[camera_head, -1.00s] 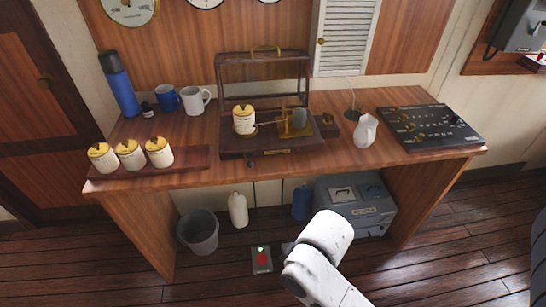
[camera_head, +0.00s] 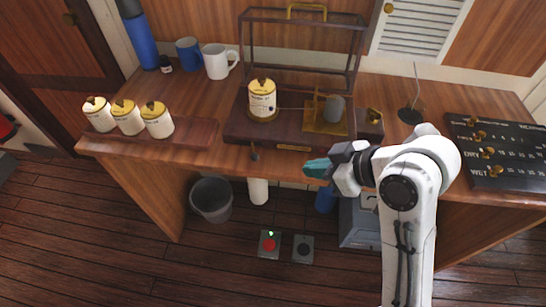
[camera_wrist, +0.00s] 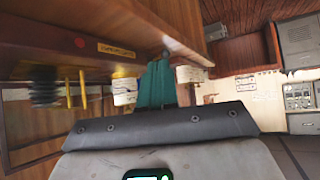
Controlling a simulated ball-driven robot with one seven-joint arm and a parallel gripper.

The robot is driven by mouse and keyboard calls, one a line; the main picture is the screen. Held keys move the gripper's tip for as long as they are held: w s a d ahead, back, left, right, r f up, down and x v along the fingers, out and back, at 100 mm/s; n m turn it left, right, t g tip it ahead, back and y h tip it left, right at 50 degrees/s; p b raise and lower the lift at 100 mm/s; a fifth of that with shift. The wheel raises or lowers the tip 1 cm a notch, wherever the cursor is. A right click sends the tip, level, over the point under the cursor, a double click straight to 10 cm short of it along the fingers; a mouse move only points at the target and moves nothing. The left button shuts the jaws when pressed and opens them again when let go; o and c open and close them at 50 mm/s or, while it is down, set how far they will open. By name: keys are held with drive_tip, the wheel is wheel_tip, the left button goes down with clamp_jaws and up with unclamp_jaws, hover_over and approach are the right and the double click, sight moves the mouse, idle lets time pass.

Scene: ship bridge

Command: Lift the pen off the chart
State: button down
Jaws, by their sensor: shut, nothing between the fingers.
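The chart drum (camera_head: 262,102), a white cylinder with a brass top, stands on the dark wooden recorder base (camera_head: 238,128). The pen arm (camera_head: 291,108) is a thin line from the drum towards the brass works (camera_head: 325,118); whether its tip touches the chart is too small to tell. A small dark lever (camera_head: 254,152) sticks out at the base's front edge. My gripper (camera_head: 312,168) has teal fingers, closed together and empty, in front of the desk edge, right of the lever. The fingers (camera_wrist: 157,85) also show shut in the wrist view, with the brass plate (camera_wrist: 116,50) beyond.
The glazed cover (camera_head: 300,45) stands open behind the recorder. Several spare drums sit on a rack (camera_head: 195,135) at left. Mugs (camera_head: 215,62) and a blue flask (camera_head: 140,40) stand behind. A dark lettered board (camera_head: 500,155) lies at right. A bin (camera_head: 211,199) stands below.

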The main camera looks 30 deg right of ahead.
sight(253, 147)
drive_tip(key=x, duration=1)
drive_tip(key=shift+a, duration=0.15)
drive_tip(key=shift+w+a+r, duration=0.15)
drive_tip(key=shift+w+a, duration=0.15)
drive_tip(key=shift+w, duration=0.2)
drive_tip(key=shift+w+a+r, duration=0.2)
drive_tip(key=shift+w+a, duration=0.1)
drive_tip(key=shift+w, duration=0.25)
drive_tip(key=shift+w+a, duration=0.3)
drive_tip(key=shift+w, duration=0.35)
drive_tip(key=shift+a+p, duration=0.15)
drive_tip(key=shift+p, duration=0.2)
drive_tip(key=shift+a+m+h, duration=0.25)
drive_tip(key=shift+m+h, duration=0.05)
drive_tip(key=shift+m, duration=0.1)
